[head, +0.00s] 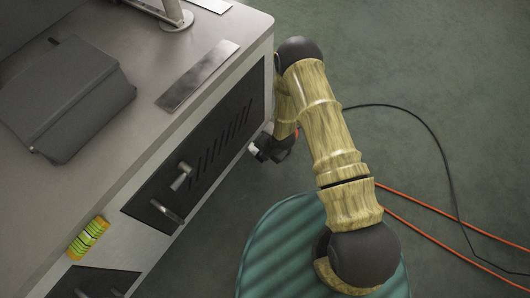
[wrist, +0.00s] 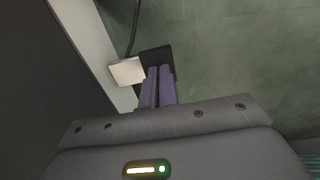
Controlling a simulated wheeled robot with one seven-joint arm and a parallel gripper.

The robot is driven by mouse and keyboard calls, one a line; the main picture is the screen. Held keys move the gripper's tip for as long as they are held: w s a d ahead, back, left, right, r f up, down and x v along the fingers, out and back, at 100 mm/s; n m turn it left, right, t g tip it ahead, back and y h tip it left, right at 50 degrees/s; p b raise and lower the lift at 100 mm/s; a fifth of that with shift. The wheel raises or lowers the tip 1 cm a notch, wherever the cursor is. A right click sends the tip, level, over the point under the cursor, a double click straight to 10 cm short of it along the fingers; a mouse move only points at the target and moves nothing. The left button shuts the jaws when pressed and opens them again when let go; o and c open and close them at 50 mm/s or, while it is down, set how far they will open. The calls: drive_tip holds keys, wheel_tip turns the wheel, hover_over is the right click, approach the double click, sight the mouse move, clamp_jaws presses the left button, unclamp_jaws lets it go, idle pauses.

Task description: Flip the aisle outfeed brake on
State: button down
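My gripper (head: 262,150) is low beside the right end of the cabinet front in the head view, partly hidden by my arm. In the wrist view its two purple-grey fingers (wrist: 158,88) lie almost together, with only a thin dark line between them, and I see nothing held. Just past the fingertips is a dark block (wrist: 157,56) with a pale box (wrist: 127,71) beside it. I cannot tell whether they touch the fingers. No part is readably labelled as the outfeed brake, and its setting cannot be told.
The cabinet's dark front panel (head: 160,190) has slots and two protruding metal handles, one (head: 182,177) above the other (head: 165,211). Orange (head: 430,206) and black (head: 440,150) cables cross the open floor.

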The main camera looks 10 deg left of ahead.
drive_tip(key=shift+s+d, duration=0.1)
drive_tip(key=shift+d+r+p, duration=0.2)
drive_tip(key=shift+r+p, duration=0.4)
drive_tip(key=shift+p, duration=0.15)
drive_tip(key=p+v, duration=0.7)
drive_tip(key=v, duration=0.5)
drive_tip(key=shift+s+d, duration=0.45)
drive_tip(key=shift+d, duration=0.05)
drive_tip(key=shift+w+r, duration=0.1)
drive_tip(key=shift+r, duration=0.05)
